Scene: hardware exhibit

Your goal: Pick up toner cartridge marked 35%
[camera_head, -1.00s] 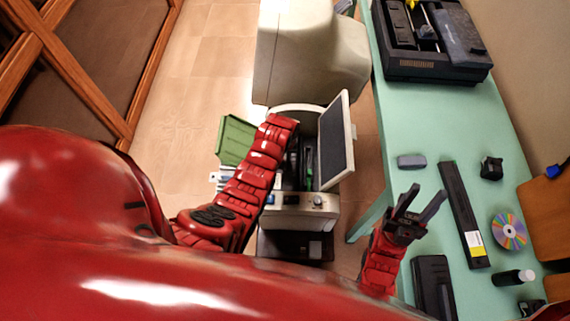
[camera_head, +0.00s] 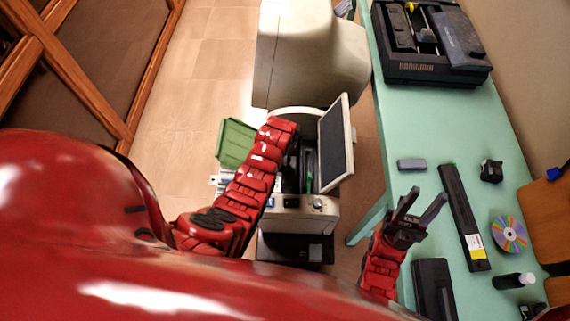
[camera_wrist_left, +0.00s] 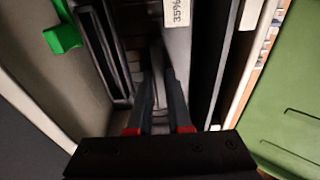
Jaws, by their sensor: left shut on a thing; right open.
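The toner cartridge marked 35% (camera_wrist_left: 178,45) is a grey slab with a white label at its top end in the left wrist view. It stands in the open bay of a beige printer (camera_head: 318,203). My left gripper (camera_wrist_left: 158,85) reaches down into the bay and is shut on the cartridge; the exact contact is dark and hard to see. In the head view my left arm hides most of the bay and that gripper's fingertips. My right gripper (camera_head: 419,204) is open and empty, near the left edge of the green table.
Dark slots and a green tab (camera_wrist_left: 63,38) lie close beside my left gripper. The printer's raised panel (camera_head: 337,140) and a green flap (camera_head: 235,143) flank the bay. The green table (camera_head: 415,115) holds a black machine (camera_head: 432,68), a long black cartridge (camera_head: 460,210) and a disc (camera_head: 509,234).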

